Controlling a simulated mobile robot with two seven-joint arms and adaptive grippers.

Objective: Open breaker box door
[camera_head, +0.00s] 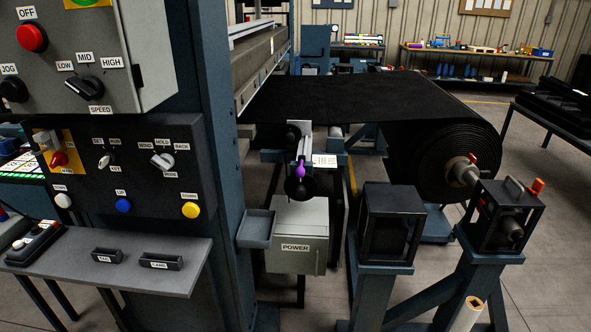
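A grey box labelled POWER (297,226) sits low in the middle of the head view, beside the blue machine column. It looks like the breaker box. Its front with the label appears closed, and its lower part and latch side are hard to make out. A black round part with a purple handle (300,171) hangs in front of its top edge and hides part of it. Neither of my grippers shows in the head view.
A control panel (110,170) with knobs and buttons and a grey shelf (130,262) stand at the left. A small grey tray (256,228) juts out beside the POWER box. Blue stands (385,285) and a large black roll (450,160) are at the right.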

